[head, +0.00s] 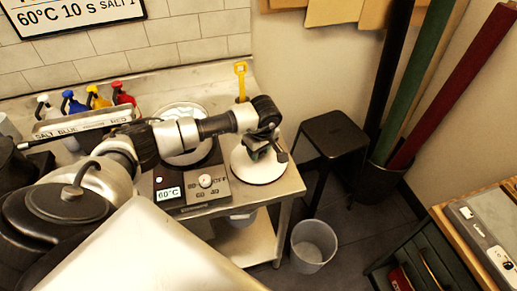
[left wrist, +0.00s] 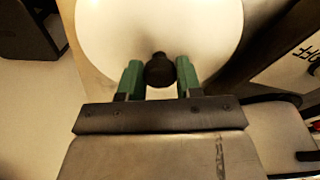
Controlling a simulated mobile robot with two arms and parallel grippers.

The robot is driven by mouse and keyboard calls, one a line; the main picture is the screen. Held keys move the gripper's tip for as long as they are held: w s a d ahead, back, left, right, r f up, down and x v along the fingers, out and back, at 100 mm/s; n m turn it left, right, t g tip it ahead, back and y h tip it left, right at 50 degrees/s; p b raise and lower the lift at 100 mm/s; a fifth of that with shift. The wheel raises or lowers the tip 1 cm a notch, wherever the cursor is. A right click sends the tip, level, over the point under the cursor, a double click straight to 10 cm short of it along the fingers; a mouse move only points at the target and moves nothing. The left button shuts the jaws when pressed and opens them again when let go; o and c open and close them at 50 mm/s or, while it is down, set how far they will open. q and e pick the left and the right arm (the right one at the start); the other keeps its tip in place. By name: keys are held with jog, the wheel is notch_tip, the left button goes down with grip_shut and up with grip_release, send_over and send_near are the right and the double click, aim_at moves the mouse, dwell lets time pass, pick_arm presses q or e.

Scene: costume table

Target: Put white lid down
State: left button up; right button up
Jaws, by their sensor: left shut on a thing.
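The white lid (head: 257,168) is a round disc at the right end of the metal table, beside the hot plate. My left gripper (head: 264,146) is over the lid's middle, shut on its dark knob. In the left wrist view the green fingers (left wrist: 159,78) stand on both sides of the black knob (left wrist: 159,70), and the white lid (left wrist: 160,25) fills the top. The lid looks level and at or close to the table top; I cannot tell if it touches. My right gripper is not in view.
The hot plate (head: 190,188) with a 60°C display carries a pot (head: 184,158) of white contents. Several coloured bottles (head: 96,97) stand behind my arm. A yellow-handled tool (head: 240,80) stands near the wall. A black stool (head: 335,135) and a bin (head: 313,245) are right of the table.

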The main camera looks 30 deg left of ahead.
aim_at(262, 161)
pick_arm(q)
jog(key=shift+f, duration=0.2)
jog(key=o, duration=0.8)
jog(key=shift+r, duration=0.1)
jog(key=shift+o, duration=1.1)
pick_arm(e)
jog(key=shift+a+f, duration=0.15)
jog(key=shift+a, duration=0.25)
pick_arm(q)
jog(key=shift+r, duration=0.45)
notch_tip(262, 161, up, 11)
jog(key=d+b, duration=0.1)
jog(key=b, duration=0.2)
jog(key=shift+s+d+r, duration=0.15)
jog(key=shift+s+d, duration=0.15)
jog(key=shift+d, duration=0.05)
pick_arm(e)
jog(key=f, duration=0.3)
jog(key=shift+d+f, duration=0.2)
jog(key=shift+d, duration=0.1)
